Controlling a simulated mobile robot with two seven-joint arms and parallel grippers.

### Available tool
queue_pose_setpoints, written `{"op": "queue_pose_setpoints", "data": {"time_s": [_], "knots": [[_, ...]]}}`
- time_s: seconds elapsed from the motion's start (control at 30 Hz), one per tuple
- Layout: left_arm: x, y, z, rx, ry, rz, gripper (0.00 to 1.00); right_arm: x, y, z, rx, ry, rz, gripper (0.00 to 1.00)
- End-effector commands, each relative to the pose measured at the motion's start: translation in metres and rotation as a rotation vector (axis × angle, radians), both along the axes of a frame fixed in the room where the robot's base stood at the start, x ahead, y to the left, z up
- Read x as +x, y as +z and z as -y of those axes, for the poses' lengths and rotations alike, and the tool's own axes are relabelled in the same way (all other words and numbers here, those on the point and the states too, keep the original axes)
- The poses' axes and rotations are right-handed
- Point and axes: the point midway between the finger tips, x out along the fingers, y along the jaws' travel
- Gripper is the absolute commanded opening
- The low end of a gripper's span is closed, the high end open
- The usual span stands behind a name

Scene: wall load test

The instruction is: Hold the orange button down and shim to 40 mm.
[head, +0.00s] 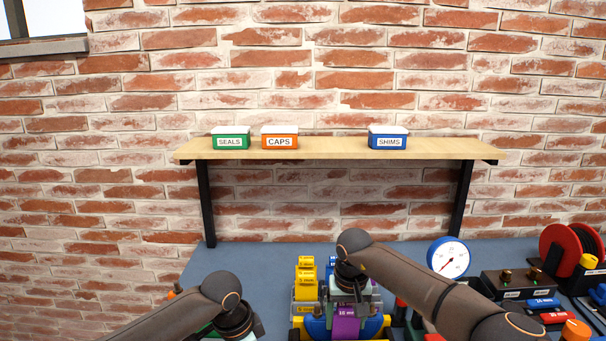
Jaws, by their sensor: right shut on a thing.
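My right gripper (352,292) is over the fixture at the bottom centre. It is shut on a purple block (345,324) whose label seems to read 10 mm; its own arm hides part of the jaws. Yellow labelled blocks (306,280) stand stacked just left of it, with a blue block behind. My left gripper (238,326) is low at the left of the fixture, its fingers cut off by the picture's lower edge. A small orange thing (171,294) shows behind the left arm; I cannot tell whether it is the button.
A dial gauge (448,258) stands right of the fixture. A black box with knobs (515,284), a red reel (570,252) and blue and red labelled blocks fill the right. A wall shelf (335,148) holds three boxes: seals, caps, shims. The bench's back left is clear.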

Motion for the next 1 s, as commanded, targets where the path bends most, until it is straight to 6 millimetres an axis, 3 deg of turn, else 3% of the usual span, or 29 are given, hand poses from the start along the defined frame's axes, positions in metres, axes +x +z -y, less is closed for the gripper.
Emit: {"op": "queue_pose_setpoints", "data": {"time_s": [0.97,1.0], "knots": [[-0.003,-0.004,-0.001,0.005,-0.001,-0.01,0.0,0.0,-0.02,0.0,0.0,0.0,0.0,0.08],[-0.003,-0.004,-0.001,0.005,-0.001,-0.01,0.0,0.0,-0.02,0.0,0.0,0.0,0.0,0.77]]}}
